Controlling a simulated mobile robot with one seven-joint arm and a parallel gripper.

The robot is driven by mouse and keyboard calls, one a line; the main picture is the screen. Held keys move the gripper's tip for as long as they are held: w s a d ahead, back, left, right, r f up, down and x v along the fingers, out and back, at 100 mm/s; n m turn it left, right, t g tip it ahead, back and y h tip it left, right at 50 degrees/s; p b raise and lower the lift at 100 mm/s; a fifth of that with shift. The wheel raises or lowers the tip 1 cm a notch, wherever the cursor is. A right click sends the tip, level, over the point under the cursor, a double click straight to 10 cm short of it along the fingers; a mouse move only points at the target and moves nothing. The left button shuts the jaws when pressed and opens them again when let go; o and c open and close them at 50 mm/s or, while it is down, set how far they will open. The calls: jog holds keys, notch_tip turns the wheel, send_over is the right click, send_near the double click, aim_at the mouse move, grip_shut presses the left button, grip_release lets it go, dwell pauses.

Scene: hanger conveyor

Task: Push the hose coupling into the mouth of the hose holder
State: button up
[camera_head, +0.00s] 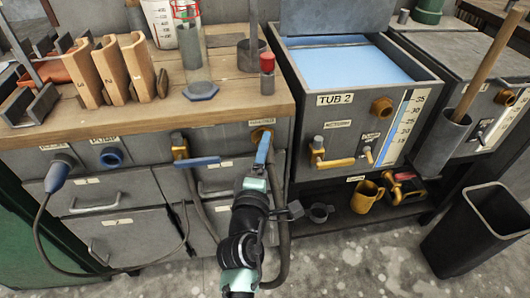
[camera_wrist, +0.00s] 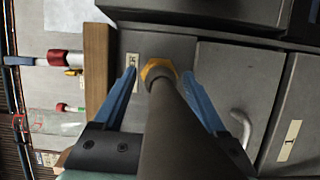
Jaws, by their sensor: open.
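The hose coupling (camera_wrist: 158,72) is a brass hex piece on the end of a thick dark hose (camera_wrist: 175,125). It sits against the grey cabinet front below the worktop's right end; in the head view the brass (camera_head: 259,133) shows just above my fingers. My gripper (camera_head: 265,142) is open, its blue fingers on either side of the hose end in the wrist view (camera_wrist: 159,74), with gaps visible. The hose hangs down beside my arm.
A second hose with a brass valve and blue lever (camera_head: 190,160) hangs to the left. Tub 2 (camera_head: 318,115), with a brass valve handle (camera_head: 332,162), stands right. A yellow mug (camera_head: 367,197) is on the shelf below; a black bin (camera_head: 480,235) stands far right.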

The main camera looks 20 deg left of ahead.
jog(key=shift+o, duration=0.9)
jog(key=shift+s, duration=0.1)
jog(key=p+v, duration=0.1)
jog(key=v, duration=1.1)
jog(key=shift+s, duration=0.4)
jog(key=shift+d, duration=0.1)
